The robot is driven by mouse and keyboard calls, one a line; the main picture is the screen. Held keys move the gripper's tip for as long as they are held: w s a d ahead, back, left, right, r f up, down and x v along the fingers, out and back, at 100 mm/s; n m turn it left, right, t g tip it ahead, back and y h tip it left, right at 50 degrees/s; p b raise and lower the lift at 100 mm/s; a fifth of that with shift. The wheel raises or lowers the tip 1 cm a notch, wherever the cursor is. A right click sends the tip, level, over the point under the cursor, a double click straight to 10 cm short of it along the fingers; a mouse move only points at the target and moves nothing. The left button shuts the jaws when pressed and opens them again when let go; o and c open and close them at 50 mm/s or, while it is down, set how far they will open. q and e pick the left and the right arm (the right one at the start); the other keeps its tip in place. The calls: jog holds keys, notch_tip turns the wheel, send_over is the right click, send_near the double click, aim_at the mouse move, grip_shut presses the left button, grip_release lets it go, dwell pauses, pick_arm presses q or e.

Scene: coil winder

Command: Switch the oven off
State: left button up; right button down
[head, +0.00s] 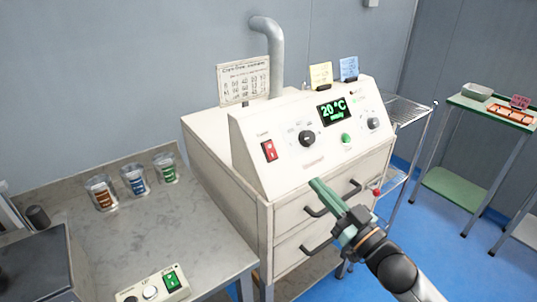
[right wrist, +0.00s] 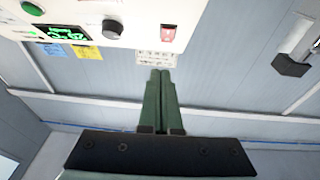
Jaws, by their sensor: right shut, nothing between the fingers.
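The oven (head: 250,125) is a cream cabinet with a sloped control panel and drawers with dark handles. Its red rocker power switch (head: 269,150) is at the panel's left; it also shows in the right wrist view (right wrist: 167,34). The display (head: 331,111) reads 20 °C in green. A black knob (head: 307,138), a green button (head: 346,138) and a second knob (head: 373,124) are on the panel. My right gripper (head: 314,183) is shut and empty, in front of the panel's lower edge, right of and below the switch, apart from it. My left gripper is not in view.
A grey bench (head: 190,215) at left holds several cups of coloured pieces and a small control box (head: 152,290) with a green switch. A pipe (head: 275,55) rises behind the oven. A wire rack (head: 410,112) and green trolley (head: 460,190) stand right; blue floor is free between.

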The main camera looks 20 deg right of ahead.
aim_at(271, 151)
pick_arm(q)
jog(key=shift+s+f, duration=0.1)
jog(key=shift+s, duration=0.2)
pick_arm(e)
jog(key=shift+w+a+r+n+y, duration=0.1)
jog(key=shift+a+r+n+y, duration=0.1)
jog(key=shift+r, duration=0.25)
jog(key=shift+w+a+r+n+y, duration=0.1)
jog(key=shift+r+y, duration=0.1)
jog(key=shift+r, duration=0.2)
jog(key=x, duration=0.4)
jog(key=f+p+x, duration=0.1)
jog(key=x, duration=0.3)
jog(key=f+x, duration=0.1)
jog(key=x, duration=0.3)
jog(key=shift+w, duration=0.2)
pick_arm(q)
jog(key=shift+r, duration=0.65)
pick_arm(e)
jog(key=shift+w+a+f, duration=0.25)
jog(key=shift+w, duration=0.25)
